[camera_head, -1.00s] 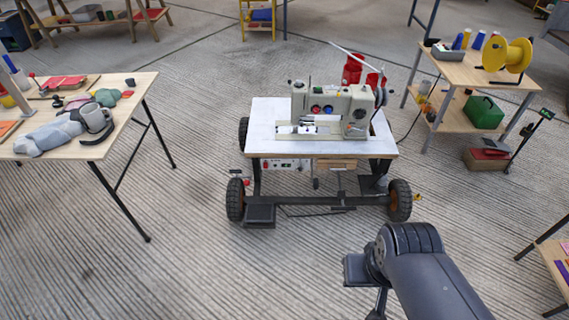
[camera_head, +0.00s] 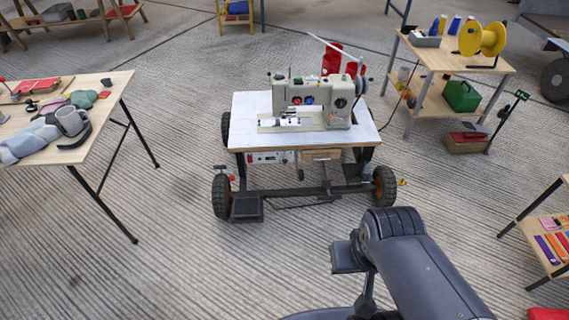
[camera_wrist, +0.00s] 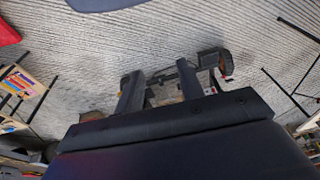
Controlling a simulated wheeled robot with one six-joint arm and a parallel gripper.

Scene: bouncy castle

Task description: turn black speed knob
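A beige sewing machine (camera_head: 312,100) stands on a white-topped wheeled table (camera_head: 245,115) in the middle of the head view. Its front has small blue, red and dark controls (camera_head: 309,100). A control panel (camera_head: 268,157) with small red parts hangs under the table's front left edge. I cannot tell which control is the black speed knob; it is too small to make out. In the wrist view my gripper (camera_wrist: 160,67) has its two dark fingers apart with nothing held between them. The table's wheels and underframe show beyond the fingers, apart from them.
A shelf stand (camera_head: 415,62) with a yellow spool (camera_head: 482,38) and green box (camera_head: 462,96) is at back right. Another shelf (camera_head: 540,235) is at right.

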